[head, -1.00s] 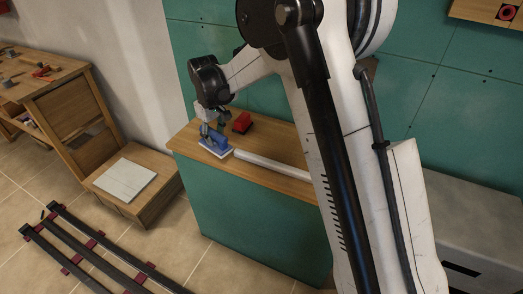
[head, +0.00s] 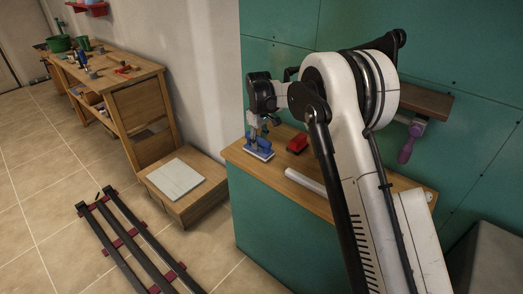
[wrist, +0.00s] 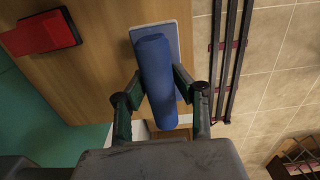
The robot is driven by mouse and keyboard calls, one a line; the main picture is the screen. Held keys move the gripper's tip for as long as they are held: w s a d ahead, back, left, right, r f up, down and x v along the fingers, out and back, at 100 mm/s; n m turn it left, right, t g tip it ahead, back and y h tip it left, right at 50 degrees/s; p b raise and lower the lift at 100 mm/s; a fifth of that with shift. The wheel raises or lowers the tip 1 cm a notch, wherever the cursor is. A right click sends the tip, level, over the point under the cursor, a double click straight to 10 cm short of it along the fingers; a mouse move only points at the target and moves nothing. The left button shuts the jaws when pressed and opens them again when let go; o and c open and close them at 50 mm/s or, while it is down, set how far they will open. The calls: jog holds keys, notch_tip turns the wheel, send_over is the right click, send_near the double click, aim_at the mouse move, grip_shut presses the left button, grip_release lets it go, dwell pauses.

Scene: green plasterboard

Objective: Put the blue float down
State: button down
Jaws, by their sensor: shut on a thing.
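The blue float (head: 259,154) is at the left end of the wooden counter top (head: 350,195), near its front edge. It has a blue handle and a pale flat plate. My gripper (head: 256,134) is above it, shut on the handle. In the wrist view, the two fingers of my gripper (wrist: 159,88) press on both sides of the blue handle (wrist: 156,65), with the plate beyond it. I cannot tell whether the plate touches the counter or hangs just above it.
A red block-like tool (head: 298,143) lies right of the float. A white tube (head: 304,180) lies on the counter nearby. A low wooden box (head: 185,207) with a pale slab (head: 176,182) stands left. Dark rails (head: 125,240) lie on the floor. Green boards (head: 290,50) rise behind the counter.

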aim_at(260, 150)
jog(key=shift+w+d+f, duration=0.25)
jog(key=shift+w+f, duration=0.1)
jog(key=shift+w, duration=0.1)
jog(key=shift+f, duration=1.95)
jog(key=shift+f, duration=0.1)
jog(key=shift+f, duration=0.15)
jog(key=c, duration=1.4)
grip_release()
